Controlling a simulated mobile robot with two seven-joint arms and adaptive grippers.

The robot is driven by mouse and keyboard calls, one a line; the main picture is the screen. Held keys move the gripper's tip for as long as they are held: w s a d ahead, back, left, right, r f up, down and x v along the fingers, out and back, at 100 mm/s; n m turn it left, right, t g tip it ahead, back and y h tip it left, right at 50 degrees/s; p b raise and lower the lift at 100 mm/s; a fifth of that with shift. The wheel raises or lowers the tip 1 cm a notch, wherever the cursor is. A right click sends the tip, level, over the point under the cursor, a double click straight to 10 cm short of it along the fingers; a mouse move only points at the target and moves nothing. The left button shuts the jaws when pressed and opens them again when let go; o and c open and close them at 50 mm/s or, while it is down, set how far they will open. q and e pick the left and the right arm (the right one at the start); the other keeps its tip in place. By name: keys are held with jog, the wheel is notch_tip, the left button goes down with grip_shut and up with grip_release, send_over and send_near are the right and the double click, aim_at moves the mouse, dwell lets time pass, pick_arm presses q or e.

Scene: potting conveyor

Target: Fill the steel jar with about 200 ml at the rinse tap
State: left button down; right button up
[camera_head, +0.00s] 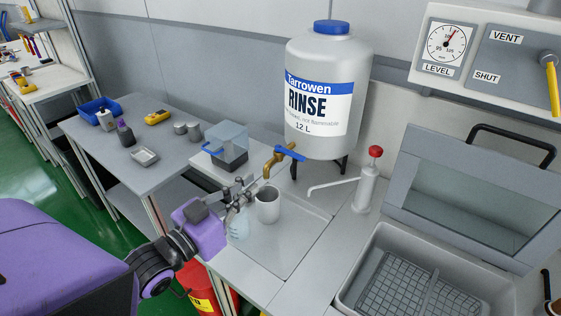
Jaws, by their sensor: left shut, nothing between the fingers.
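The white RINSE tank (318,125) with a blue cap stands on short legs at the back of the bench. Its brass rinse tap (277,158) has a blue lever (291,153) and points down to the left. The grey steel jar (267,207) stands upright with its open mouth just below the tap spout. I cannot see its contents or any stream of water. My left gripper (240,190) is shut and empty, just left of the jar and tap, partly overlapping the jar's left rim in the picture. My right gripper is out of view.
A pump with a red knob (375,152) and long spout stands to the right. A lidded basin (385,245) is front right. The tray floor (295,235) right of the jar is clear.

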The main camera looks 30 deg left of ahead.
pick_arm(q)
jog(key=p, duration=0.2)
send_near(293, 157)
jog(key=w, duration=0.4)
jog(key=w+d, duration=0.1)
jog(key=w, duration=0.1)
jog(key=shift+r, duration=0.3)
jog(key=shift+w+d+f, duration=0.1)
jog(key=shift+w+d, duration=0.05)
jog(key=shift+w, duration=0.25)
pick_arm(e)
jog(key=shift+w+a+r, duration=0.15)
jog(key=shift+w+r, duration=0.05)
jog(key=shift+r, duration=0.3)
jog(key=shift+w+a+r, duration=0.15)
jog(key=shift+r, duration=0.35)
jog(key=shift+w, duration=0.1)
